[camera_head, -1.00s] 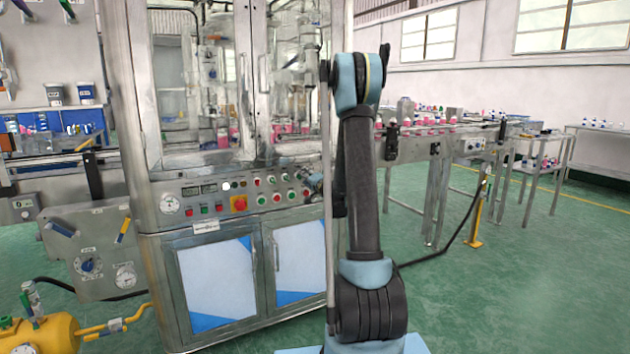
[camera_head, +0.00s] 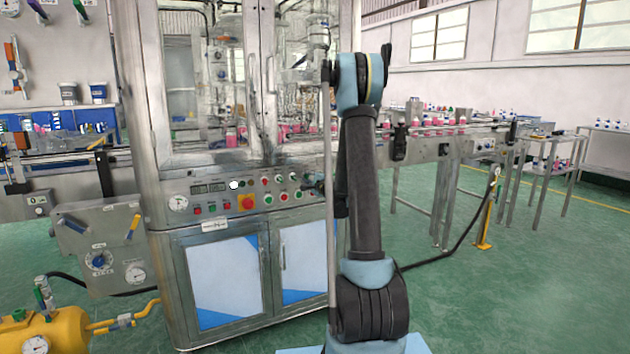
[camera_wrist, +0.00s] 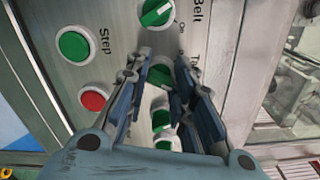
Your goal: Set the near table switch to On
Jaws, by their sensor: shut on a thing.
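In the wrist view a green round switch (camera_wrist: 161,76) sits on the grey panel beside a partly hidden label that starts with "T". My gripper (camera_wrist: 161,59) has one finger on each side of this switch and is shut on it. The fingers cover part of the knob and most of its label, so I cannot read its setting. In the head view the control panel (camera_head: 222,207) is on the machine front, left of my arm.
A green switch with a white pointer, labelled Belt (camera_wrist: 156,12), is above. Green Step button (camera_wrist: 73,46) and red button (camera_wrist: 93,101) are left. More green knobs (camera_wrist: 161,120) show between the fingers. A conveyor (camera_head: 450,133) stands right; a yellow tank (camera_head: 48,333) stands front left.

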